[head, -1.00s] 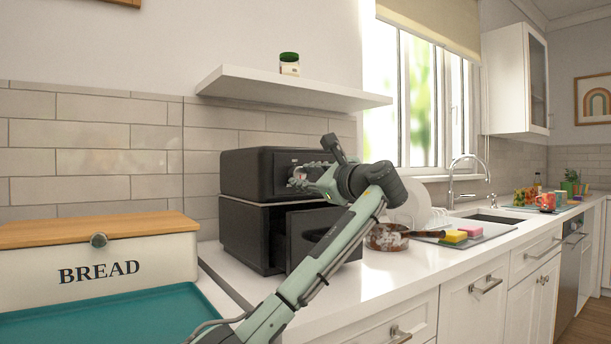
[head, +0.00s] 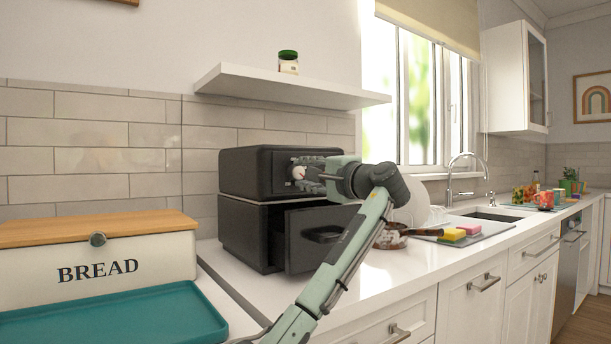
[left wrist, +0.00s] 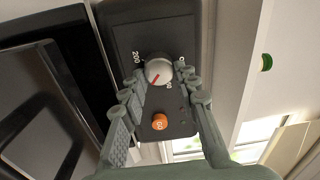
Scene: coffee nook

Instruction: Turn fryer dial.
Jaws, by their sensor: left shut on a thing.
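The black air fryer (head: 245,232) stands on the white counter, with its lower front drawer (head: 308,245) sticking out. Its silver dial (left wrist: 158,70), with a red pointer line, sits on the upper front panel, near a printed 200. The dial also shows as a small light knob in the head view (head: 298,172). My left gripper (left wrist: 160,75) is shut on the dial, one finger on each side of it. In the head view the gripper (head: 305,170) reaches the panel from the right. An orange button (left wrist: 160,122) lies between the fingers, beside the dial. My right gripper is not in view.
A bread box (head: 100,265) and a teal tray (head: 130,315) are at the left. A pan (head: 390,236), sponges (head: 453,234) and a dish rack are right of the fryer. A shelf (head: 290,87) with a jar (head: 288,62) hangs above.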

